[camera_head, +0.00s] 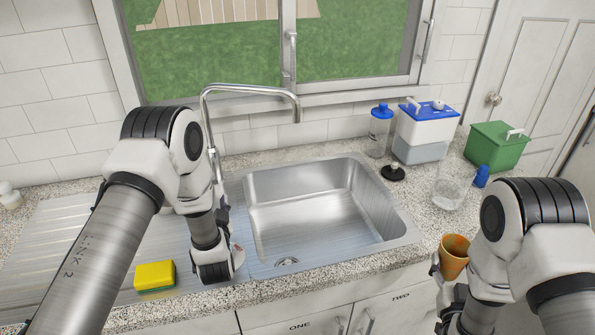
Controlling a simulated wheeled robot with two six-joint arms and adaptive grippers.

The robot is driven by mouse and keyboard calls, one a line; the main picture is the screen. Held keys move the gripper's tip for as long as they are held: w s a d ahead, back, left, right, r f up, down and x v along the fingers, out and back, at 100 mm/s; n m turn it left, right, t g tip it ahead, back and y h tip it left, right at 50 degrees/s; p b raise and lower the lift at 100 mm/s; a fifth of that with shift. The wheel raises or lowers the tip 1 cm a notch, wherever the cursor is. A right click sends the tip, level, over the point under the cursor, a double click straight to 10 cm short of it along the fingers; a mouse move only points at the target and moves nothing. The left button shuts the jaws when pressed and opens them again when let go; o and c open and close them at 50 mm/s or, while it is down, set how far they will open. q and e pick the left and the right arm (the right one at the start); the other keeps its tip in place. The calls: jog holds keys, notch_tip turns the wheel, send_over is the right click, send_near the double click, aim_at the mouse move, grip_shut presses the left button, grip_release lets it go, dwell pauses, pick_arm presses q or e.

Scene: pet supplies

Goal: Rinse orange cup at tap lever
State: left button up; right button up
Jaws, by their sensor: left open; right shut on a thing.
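The orange cup (454,256) is at the right, in front of the counter's front edge. My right gripper (437,270) is shut on it, and the cup is tilted slightly with its opening upward. The steel tap (252,90) arches over the sink (325,206), its spout above the back of the basin. The tap's base and lever area are hidden behind my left arm. My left gripper (234,250) is open over the drainboard, left of the basin; its fingers are mostly hidden by its own wrist.
A yellow and green sponge (155,276) lies on the drainboard (60,250). Right of the sink stand a blue-capped bottle (379,132), a black plug (393,172), a blue-lidded container (424,135), a clear jug (449,190) and a green box (496,146). The basin is empty.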

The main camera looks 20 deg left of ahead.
aim_at(214, 171)
pick_arm(q)
jog(key=p+x, duration=0.3)
jog(key=x, duration=0.8)
jog(key=shift+w, duration=0.3)
pick_arm(e)
jog(key=r, duration=0.3)
jog(key=shift+w, duration=0.2)
pick_arm(q)
jog(key=shift+w+a+f, duration=0.1)
jog(key=shift+w+f, duration=0.05)
jog(key=shift+w, duration=0.15)
pick_arm(e)
jog(key=shift+f, duration=0.1)
pick_arm(q)
jog(key=shift+s, duration=0.1)
jog(key=shift+c, duration=0.6)
grip_shut()
